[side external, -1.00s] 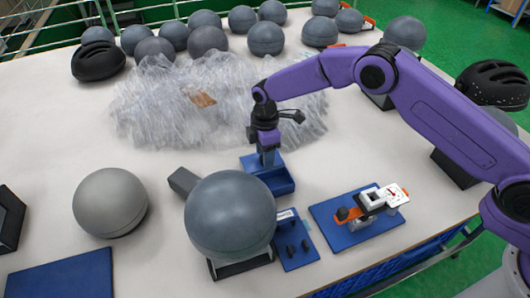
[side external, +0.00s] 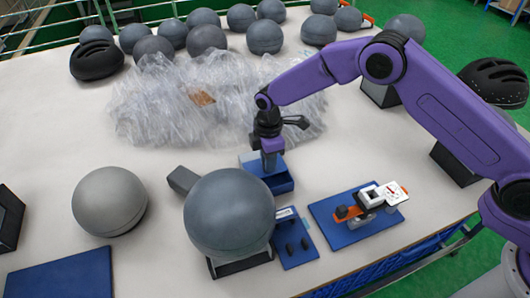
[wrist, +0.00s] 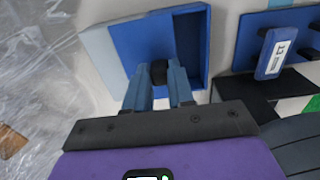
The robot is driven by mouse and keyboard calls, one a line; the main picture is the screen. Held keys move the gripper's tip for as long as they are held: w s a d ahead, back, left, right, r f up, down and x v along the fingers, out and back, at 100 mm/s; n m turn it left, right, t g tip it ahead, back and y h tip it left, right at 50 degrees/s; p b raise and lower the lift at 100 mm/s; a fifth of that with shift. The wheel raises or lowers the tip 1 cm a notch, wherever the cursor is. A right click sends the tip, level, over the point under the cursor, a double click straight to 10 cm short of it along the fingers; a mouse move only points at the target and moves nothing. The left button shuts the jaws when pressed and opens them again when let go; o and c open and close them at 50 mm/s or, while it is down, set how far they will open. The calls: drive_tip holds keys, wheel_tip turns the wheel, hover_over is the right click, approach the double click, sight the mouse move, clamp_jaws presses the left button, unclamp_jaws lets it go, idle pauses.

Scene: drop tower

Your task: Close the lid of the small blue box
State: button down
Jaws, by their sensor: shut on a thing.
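The small blue box (side external: 285,186) stands on the table near its middle, with part of its interior open. In the wrist view its right wall (wrist: 207,40) and an uncovered strip beside it show. A flat blue lid panel (wrist: 140,38) covers the left part, and a paler strip sticks out further left. My gripper (side external: 269,163) points down over the box. In the wrist view my gripper (wrist: 158,90) is shut on a dark knob (wrist: 158,72) on the lid. The lid is partly hidden by my gripper in the side view.
A large grey ball (side external: 229,213) on a stand is close at the front left. A blue board with a labelled device (side external: 294,240) and another blue board with a gauge (side external: 360,215) lie nearby. Crumpled clear plastic (side external: 200,100) lies behind the box.

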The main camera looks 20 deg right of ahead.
sight(275, 172)
drive_tip(key=shift+s, duration=2.3)
drive_tip(key=c, duration=1)
unclamp_jaws()
drive_tip(key=shift+o, duration=0.2)
wheel_tip(275, 172, up, 18)
drive_tip(key=shift+f, duration=0.25)
drive_tip(key=shift+s, duration=0.1)
